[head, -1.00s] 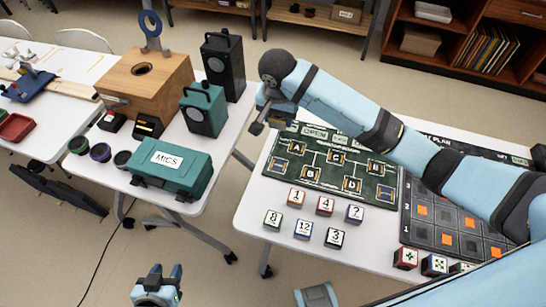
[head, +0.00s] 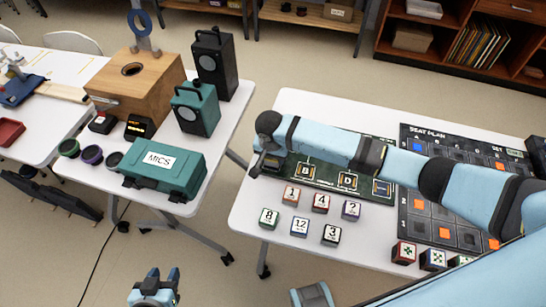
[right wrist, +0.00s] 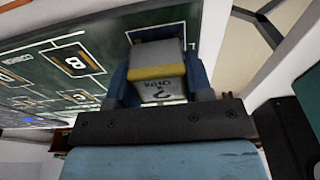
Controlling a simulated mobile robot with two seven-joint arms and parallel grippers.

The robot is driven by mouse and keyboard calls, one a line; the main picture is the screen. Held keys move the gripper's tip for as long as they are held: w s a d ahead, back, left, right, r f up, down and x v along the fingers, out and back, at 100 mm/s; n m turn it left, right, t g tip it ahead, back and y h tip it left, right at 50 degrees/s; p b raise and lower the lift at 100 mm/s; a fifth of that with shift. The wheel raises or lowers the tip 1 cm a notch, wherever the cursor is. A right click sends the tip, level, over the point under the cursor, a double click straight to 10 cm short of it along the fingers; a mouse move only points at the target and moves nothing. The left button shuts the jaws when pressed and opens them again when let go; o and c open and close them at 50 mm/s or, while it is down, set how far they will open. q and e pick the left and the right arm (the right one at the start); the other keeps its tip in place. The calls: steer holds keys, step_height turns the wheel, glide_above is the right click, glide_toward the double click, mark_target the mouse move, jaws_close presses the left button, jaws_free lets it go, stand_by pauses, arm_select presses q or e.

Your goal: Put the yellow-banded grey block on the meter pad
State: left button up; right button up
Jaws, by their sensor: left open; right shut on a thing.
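My right gripper (head: 264,167) is over the left end of the green circuit board (head: 330,174) in the head view. In the right wrist view (right wrist: 160,90) it is shut on the yellow-banded grey block (right wrist: 157,72), whose near face carries small dark print. The arm hides the block in the head view. The board also shows in the right wrist view (right wrist: 110,38), with lettered pads. I cannot tell which spot is the meter pad, or whether the block touches the board. My left gripper (head: 160,280) is open and empty at the bottom, away from the tables.
Several small marked cubes (head: 300,227) stand in front of the board. The seat-plan board (head: 418,228) lies to the right, partly under my right arm. The left table holds a teal MICS case (head: 180,185), speakers (head: 212,62) and a wooden box (head: 165,75).

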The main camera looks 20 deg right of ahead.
steer(key=shift+f, duration=0.45)
steer(key=shift+f, duration=0.1)
steer(key=o, duration=0.9)
steer(key=shift+o, duration=0.2)
steer(key=r, duration=0.4)
steer(key=s+r, duration=0.1)
steer(key=r, duration=0.3)
steer(key=a+r+p, duration=0.1)
steer(key=r, duration=0.3)
steer(key=shift+s, duration=0.2)
